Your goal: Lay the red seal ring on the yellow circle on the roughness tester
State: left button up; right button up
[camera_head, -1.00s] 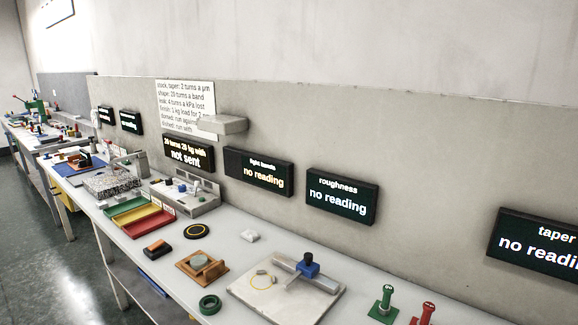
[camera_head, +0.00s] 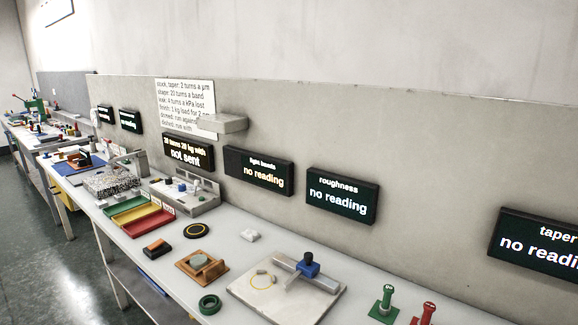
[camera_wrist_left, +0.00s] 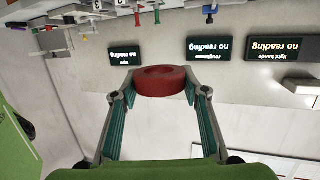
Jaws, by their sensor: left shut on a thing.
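The red seal ring (camera_wrist_left: 160,81) is in my left gripper (camera_wrist_left: 159,94), between its two fingertips in the left wrist view. That view looks upside down, with the ring held in front of the wall and displays. The roughness tester (camera_head: 300,312) is a pale flat plate on the bench in the head view, with a blue-headed arm (camera_head: 308,265) at its back. The yellow circle (camera_head: 253,287) is drawn on the left part of the plate, with small grey pieces at its far edge. Neither gripper shows in the head view.
A green ring (camera_head: 209,305) lies left of the tester, near an orange-brown fixture (camera_head: 202,267) and a black disc with a yellow ring (camera_head: 197,230). A green post (camera_head: 384,303) and a red post (camera_head: 425,314) stand to its right. Display boxes (camera_head: 342,195) line the wall behind.

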pick_arm(q)
jog(key=shift+m+g+h, duration=0.4)
jog(key=shift+m+g, duration=0.2)
jog(key=shift+g, duration=0.1)
jog(key=r, duration=0.1)
jog(key=s+r, duration=0.1)
jog(key=r, duration=0.1)
jog(key=s+r, duration=0.1)
jog(key=shift+s+d+r, duration=0.1)
jog(key=shift+s+r, duration=0.15)
jog(key=shift+d+f, duration=0.1)
jog(key=shift+f, duration=0.3)
jog(key=shift+n+t+y, duration=0.5)
jog(key=shift+n+t, duration=0.2)
jog(key=shift+t, duration=0.1)
jog(key=shift+w+f, duration=0.45)
jog(key=shift+f, duration=0.45)
jog(key=shift+w+f, duration=0.4)
jog(key=shift+f, duration=0.45)
jog(key=shift+w+f, duration=0.45)
jog(key=shift+f, duration=0.45)
jog(key=shift+s+r, duration=0.1)
